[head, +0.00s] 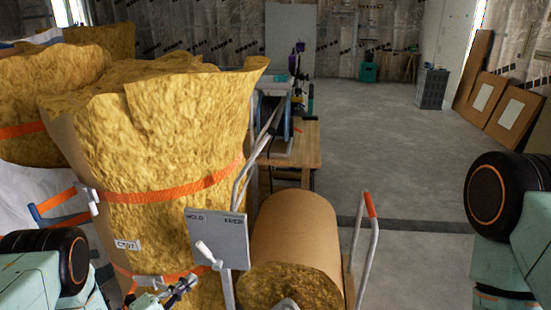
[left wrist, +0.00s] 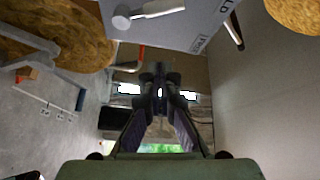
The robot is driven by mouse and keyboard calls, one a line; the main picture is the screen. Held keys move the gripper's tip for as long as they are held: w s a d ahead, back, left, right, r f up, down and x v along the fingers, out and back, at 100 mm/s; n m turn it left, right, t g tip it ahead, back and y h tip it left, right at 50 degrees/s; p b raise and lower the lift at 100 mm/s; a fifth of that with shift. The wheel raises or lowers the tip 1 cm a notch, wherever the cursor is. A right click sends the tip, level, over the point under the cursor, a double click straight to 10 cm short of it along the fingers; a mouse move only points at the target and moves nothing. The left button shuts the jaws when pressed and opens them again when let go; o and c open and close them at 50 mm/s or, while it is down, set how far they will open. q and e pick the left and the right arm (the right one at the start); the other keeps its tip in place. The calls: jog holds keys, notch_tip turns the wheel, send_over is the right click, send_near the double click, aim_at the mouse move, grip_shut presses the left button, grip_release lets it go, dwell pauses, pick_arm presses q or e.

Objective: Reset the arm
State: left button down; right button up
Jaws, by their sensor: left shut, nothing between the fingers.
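My left gripper (head: 180,290) is low in the head view, in front of the wrapped yellow bale (head: 165,140) and left of a grey panel. In the left wrist view its fingers (left wrist: 160,85) meet at the tips, shut and empty. The grey panel (head: 232,228) is marked HOLD, has a white lever (head: 207,252) and stands on a pale post. It also shows at the top of the left wrist view (left wrist: 185,30), apart from the fingers. Of my right arm only links show at the right edge of the head view; its gripper is out of view.
A brown-wrapped yellow roll (head: 298,225) lies right of the panel, beside a trolley handle with a red grip (head: 369,205). A wooden workbench (head: 300,150) stands behind. A dark crate (head: 432,88) and leaning boards (head: 495,105) are farther off. The concrete floor (head: 400,150) is clear.

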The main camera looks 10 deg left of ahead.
pick_arm(q)
jog(key=s+f+n+g+y, duration=0.65)
jog(key=s+f+n, duration=0.45)
jog(key=f+n, duration=0.25)
jog(key=s+d+r+n+g+y, duration=0.1)
jog(key=s+n+g, duration=0.15)
jog(key=s, duration=0.45)
jog(key=s+d+r+n+g+y+p, duration=0.1)
jog(key=s+d+n+g, duration=0.15)
jog(key=s, duration=0.35)
jog(key=s+d+n+g+y, duration=0.1)
jog(key=s+n+g, duration=0.15)
jog(key=s, duration=0.45)
jog(key=s+r+n+g+p, duration=0.1)
jog(key=s+r, duration=0.4)
jog(key=r, duration=0.3)
jog(key=shift+d+g, duration=0.2)
jog(key=shift+g, duration=0.2)
jog(key=shift+r, duration=0.15)
